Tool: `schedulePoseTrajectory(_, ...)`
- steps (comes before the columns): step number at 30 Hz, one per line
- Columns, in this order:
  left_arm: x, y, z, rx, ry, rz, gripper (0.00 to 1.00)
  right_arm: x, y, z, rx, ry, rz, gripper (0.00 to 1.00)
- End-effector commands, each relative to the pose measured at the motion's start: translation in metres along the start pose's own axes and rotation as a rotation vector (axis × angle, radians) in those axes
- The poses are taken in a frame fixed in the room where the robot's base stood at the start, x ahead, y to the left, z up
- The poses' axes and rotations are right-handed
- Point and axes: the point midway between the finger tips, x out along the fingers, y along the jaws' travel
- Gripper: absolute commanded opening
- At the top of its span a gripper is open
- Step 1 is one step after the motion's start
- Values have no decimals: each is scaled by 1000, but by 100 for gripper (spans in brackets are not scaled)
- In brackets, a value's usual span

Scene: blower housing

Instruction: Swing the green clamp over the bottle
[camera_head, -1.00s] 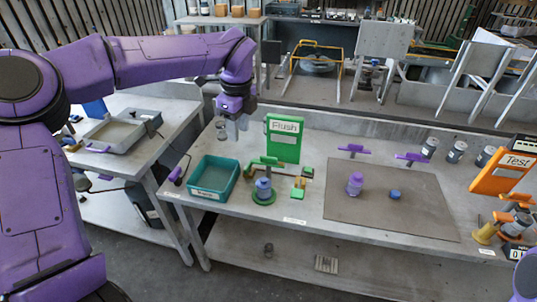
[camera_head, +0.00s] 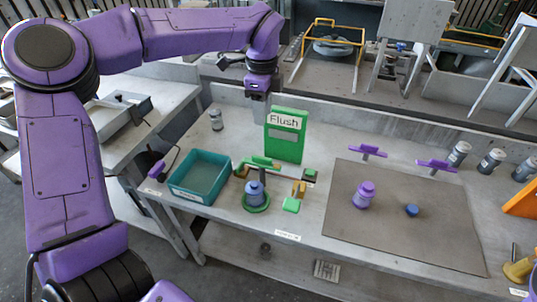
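The green clamp (camera_head: 262,162) sits just behind and above the blue-grey bottle (camera_head: 254,189) in the picture; I cannot tell whether it lies over the bottle's top. A thin bar runs from the clamp to the right, to a small green-topped post. The bottle stands upright on a round green base (camera_head: 256,204). My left gripper (camera_head: 257,108) hangs pointing down, behind and above the clamp, left of the green Flush sign (camera_head: 285,136), apart from clamp and bottle. Its fingers blend into the pale table, so their opening is unclear. My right gripper is out of view.
A teal tray (camera_head: 223,179) stands left of the bottle. A brown mat (camera_head: 400,240) holds a purple bottle (camera_head: 365,195) and a blue cap (camera_head: 411,210). A glass jar (camera_head: 216,119) stands at the back left.

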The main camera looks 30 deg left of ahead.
Motion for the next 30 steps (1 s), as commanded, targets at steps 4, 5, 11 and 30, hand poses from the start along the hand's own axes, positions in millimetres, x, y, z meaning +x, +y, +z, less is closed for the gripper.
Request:
schedulePoseTrajectory(4,32,2,5,-8,1,-2,39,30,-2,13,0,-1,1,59)
schedulePoseTrajectory(5,35,2,6,-10,1,-2,39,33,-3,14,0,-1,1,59)
schedulePoseTrajectory(11,57,3,8,-14,1,-2,39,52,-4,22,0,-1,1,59)
schedulePoseTrajectory(30,156,2,6,-10,0,0,39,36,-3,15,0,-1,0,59)
